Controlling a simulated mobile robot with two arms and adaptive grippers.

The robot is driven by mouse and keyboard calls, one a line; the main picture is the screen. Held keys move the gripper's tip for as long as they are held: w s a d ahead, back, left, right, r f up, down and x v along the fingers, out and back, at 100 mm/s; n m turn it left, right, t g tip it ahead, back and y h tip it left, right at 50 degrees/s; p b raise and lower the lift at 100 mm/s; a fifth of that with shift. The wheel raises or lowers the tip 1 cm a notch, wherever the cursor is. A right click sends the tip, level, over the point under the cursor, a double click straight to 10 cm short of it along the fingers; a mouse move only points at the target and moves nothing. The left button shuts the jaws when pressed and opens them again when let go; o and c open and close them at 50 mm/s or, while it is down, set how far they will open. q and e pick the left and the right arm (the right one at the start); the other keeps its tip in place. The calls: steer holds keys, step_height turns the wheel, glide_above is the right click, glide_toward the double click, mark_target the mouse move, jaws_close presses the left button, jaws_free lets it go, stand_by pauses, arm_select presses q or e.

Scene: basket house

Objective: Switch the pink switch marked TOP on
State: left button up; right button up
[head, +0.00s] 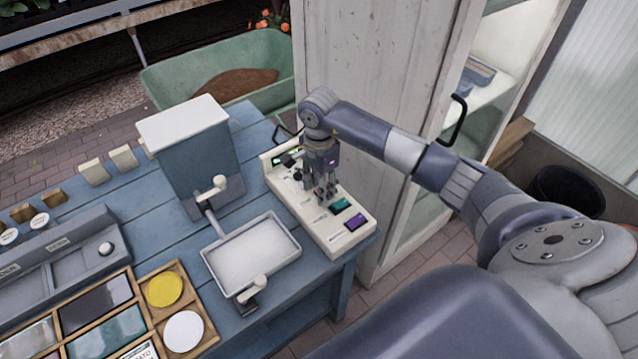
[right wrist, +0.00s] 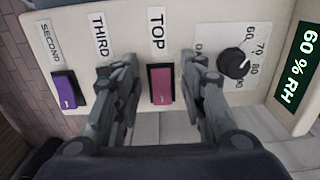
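The pink switch (right wrist: 161,85) sits on a cream control panel (head: 352,248), below the printed label TOP (right wrist: 157,31). In the head view my right gripper hides this switch. My right gripper (head: 326,194) points down over the panel. In the right wrist view its two fingers (right wrist: 160,78) are apart, one on each side of the pink switch, with nothing held. I cannot tell whether they touch the panel. The pink switch's on or off state is not clear. My left gripper is not in view.
A purple switch (right wrist: 68,91) marked SECOND and a teal switch (head: 340,205) share the panel. A black dial (right wrist: 233,63) and a 60 % RH display (right wrist: 303,65) are beside TOP. A metal tray (head: 250,256) stands left of the panel, and a whitish cabinet (head: 385,70) behind.

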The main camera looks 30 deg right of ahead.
steer(key=shift+c, duration=0.8)
jaws_close()
steer(key=shift+d+f+y+b, duration=0.2)
steer(key=shift+y+b, duration=0.1)
steer(key=shift+b, duration=0.3)
steer(key=y+b, duration=0.1)
steer(key=b, duration=0.2)
steer(key=d+y+b, duration=0.1)
steer(key=y+b, duration=0.1)
steer(key=b, duration=0.1)
steer(key=shift+r, duration=0.1)
steer(key=shift+d+r+y+b, duration=0.1)
steer(key=shift+r+y+b, duration=0.15)
steer(key=shift+y+b, duration=0.35)
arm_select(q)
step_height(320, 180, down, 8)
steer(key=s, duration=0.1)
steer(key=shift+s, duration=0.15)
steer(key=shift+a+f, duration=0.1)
arm_select(e)
steer(key=shift+r, duration=0.1)
